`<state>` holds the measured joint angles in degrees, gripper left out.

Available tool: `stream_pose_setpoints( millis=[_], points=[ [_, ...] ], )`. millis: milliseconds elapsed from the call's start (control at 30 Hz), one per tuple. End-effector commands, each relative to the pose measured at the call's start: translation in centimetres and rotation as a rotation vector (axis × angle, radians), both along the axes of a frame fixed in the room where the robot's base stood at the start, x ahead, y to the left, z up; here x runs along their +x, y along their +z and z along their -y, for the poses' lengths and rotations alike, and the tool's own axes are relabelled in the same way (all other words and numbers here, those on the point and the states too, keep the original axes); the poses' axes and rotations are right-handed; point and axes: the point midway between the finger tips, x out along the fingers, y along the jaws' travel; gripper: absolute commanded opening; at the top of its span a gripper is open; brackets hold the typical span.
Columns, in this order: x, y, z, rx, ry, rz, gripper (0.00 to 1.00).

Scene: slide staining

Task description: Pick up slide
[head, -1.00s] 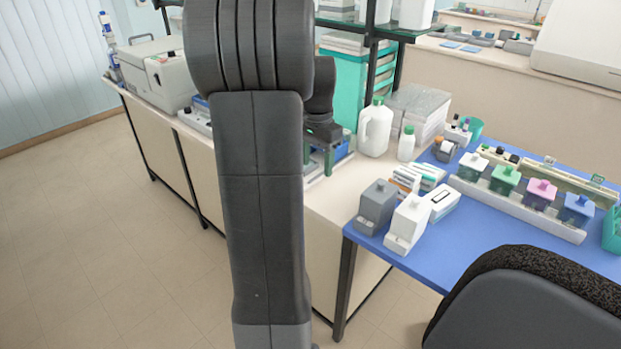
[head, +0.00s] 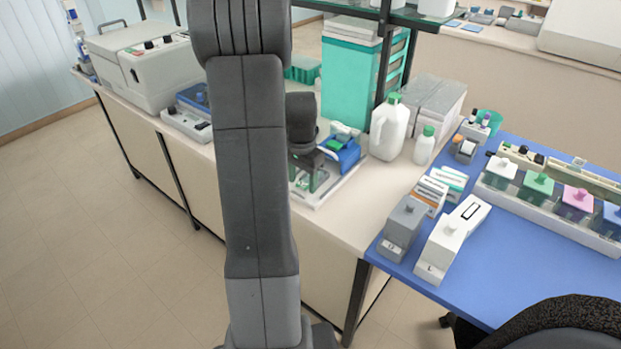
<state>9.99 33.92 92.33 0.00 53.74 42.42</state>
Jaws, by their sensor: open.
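No slide can be made out for certain in the head view. My gripper (head: 312,182) shows partly behind my upright arm, low over the pale bench (head: 358,212), beside a blue and white device (head: 342,150). Its jaws are open. My arm hides part of the bench and of the gripper. Small orange-and-white boxes (head: 431,192) and teal-and-white boxes (head: 450,180) lie on the blue mat (head: 492,262); whether they hold slides cannot be told.
A white jug (head: 391,130) and a small bottle (head: 424,146) stand on the bench. A grey container (head: 404,228) and a white one (head: 448,240) stand near the mat's front edge. A staining rack (head: 545,222) holds coloured-lid jars. A dark chair (head: 555,325) is at lower right.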

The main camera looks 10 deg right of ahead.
Motion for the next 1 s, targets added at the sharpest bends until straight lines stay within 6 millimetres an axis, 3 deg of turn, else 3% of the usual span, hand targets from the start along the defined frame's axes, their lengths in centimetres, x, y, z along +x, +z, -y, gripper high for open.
stream_pose_setpoints(
  millis=[167, 400, 433, 733, 1000],
  points=[
    [0.0, 0.0, 0.0, 0.0, 0.0, 0.0, 0.55],
    [0.0, 0.0, 0.0, 0.0, 0.0, 0.0, 0.07],
    [0.0, 0.0, 0.0, 0.0, 0.0, 0.0, 0.06],
    [0.0, 0.6, 0.0, -0.001, 0.0, 0.002, 0.05],
    [0.1, 5.5, 0.0, -0.001, 0.0, 0.006, 0.05]
  ],
)
